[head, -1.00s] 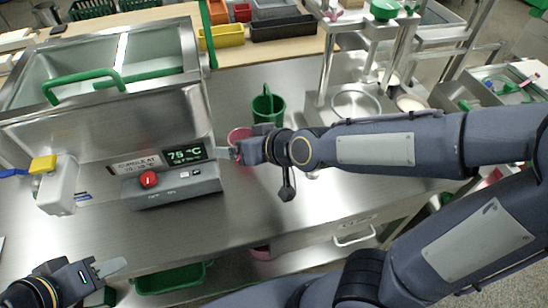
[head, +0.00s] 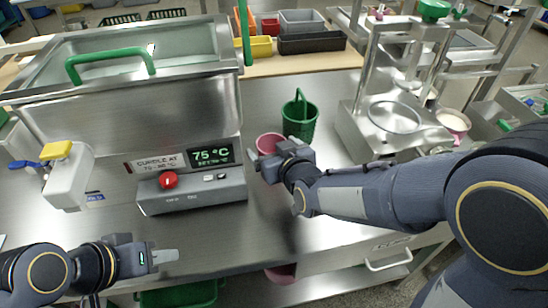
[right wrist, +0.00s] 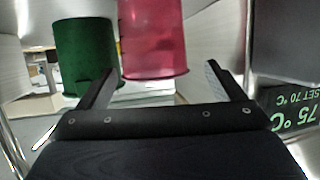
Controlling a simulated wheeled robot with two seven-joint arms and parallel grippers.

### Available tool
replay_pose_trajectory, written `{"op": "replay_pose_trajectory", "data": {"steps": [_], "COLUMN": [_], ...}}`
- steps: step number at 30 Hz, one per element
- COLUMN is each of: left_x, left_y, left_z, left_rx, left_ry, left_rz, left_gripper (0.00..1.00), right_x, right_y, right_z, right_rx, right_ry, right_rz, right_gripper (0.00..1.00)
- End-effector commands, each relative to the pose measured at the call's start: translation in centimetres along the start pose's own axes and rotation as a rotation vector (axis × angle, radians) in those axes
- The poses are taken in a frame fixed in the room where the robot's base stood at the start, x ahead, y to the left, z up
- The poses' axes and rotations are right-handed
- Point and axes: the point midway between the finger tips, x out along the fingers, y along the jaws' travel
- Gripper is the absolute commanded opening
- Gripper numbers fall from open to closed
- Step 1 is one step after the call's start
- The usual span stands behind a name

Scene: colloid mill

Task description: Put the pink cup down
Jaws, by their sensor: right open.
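The pink cup (head: 268,143) is on the steel worktop in the head view, just in front of a green bucket. My right gripper (head: 268,162) is close on the near side of it and partly hides it. In the right wrist view the pink cup (right wrist: 153,42) is ahead of my right gripper (right wrist: 158,85), between the lines of its two spread fingers. The fingers are open, and neither visibly touches the cup. My left gripper (head: 165,256) is at the lower left, over the front of the worktop, away from the cup; its finger gap is not clear.
The green bucket (head: 300,119) stands right behind the cup; it also shows in the right wrist view (right wrist: 84,55). The machine's control box (head: 192,190) with its 75 °C display is close on the left. A steel stand (head: 385,125) is on the right. Worktop in front is clear.

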Motion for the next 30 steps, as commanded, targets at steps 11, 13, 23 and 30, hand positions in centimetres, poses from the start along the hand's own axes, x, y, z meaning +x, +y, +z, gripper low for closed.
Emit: {"op": "replay_pose_trajectory", "data": {"steps": [11, 13, 23, 30], "left_x": [0.6, 0.6, 0.6, 0.6], "left_y": [-0.3, -0.3, -0.3, -0.3], "left_z": [0.3, 0.3, 0.3, 0.3], "left_rx": [0.000, 0.000, 0.000, 0.000], "left_ry": [0.000, 0.000, 0.000, 0.000], "left_rz": [0.000, 0.000, 0.000, 0.000], "left_gripper": [0.36, 0.36, 0.36, 0.36], "right_x": [4.6, 4.6, 4.6, 4.6], "right_y": [0.6, 0.6, 0.6, 0.6], "right_z": [0.0, -0.1, -0.1, -0.1], "right_rx": [0.001, 0.002, 0.002, 0.002], "right_ry": [-0.001, -0.002, -0.001, 0.000], "right_rz": [0.001, 0.000, 0.000, 0.000], "right_gripper": [0.89, 0.89, 0.65, 0.35]}}
